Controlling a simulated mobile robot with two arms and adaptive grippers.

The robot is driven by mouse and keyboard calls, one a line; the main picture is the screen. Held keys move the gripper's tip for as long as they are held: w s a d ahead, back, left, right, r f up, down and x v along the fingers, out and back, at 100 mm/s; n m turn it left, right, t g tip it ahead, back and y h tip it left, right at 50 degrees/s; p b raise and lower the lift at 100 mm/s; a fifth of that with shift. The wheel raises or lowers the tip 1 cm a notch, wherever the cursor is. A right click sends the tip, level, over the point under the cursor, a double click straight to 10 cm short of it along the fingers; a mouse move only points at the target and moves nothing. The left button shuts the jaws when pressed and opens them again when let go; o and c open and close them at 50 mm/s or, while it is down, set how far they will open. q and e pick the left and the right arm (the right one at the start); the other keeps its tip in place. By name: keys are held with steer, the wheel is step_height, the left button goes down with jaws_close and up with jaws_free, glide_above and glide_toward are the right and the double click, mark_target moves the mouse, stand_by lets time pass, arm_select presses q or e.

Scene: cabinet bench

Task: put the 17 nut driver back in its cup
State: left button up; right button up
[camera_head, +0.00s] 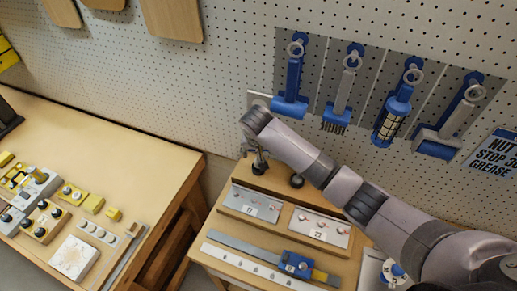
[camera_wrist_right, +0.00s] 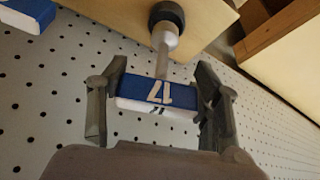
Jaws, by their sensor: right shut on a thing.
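The 17 nut driver (camera_wrist_right: 158,92) has a blue and white handle marked 17 in the right wrist view. My right gripper (camera_wrist_right: 160,108) is shut on this handle, with one finger on each side. The grey shaft (camera_wrist_right: 163,58) runs away from the gripper to a wider socket end at a black ring-shaped cup (camera_wrist_right: 166,12). I cannot tell whether the socket end is inside the cup or just in front of it. In the head view my right gripper (camera_head: 253,152) is over the back of the small bench, and my wrist largely hides the driver. My left gripper is not in view.
A dark round cup (camera_head: 296,181) stands right of the gripper. Plates marked 17 (camera_head: 250,206) and 22 (camera_head: 318,230) stand in front, with a ruler (camera_head: 258,269) and a blue slider tool (camera_head: 299,265). Blue tools hang on the pegboard (camera_head: 235,60) behind.

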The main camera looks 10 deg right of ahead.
steer(key=shift+f+b, duration=0.65)
steer(key=shift+f, duration=0.75)
stand_by(0.6)
steer(key=o, duration=1.5)
steer(key=shift+c, duration=0.2)
steer(key=v, duration=1.2)
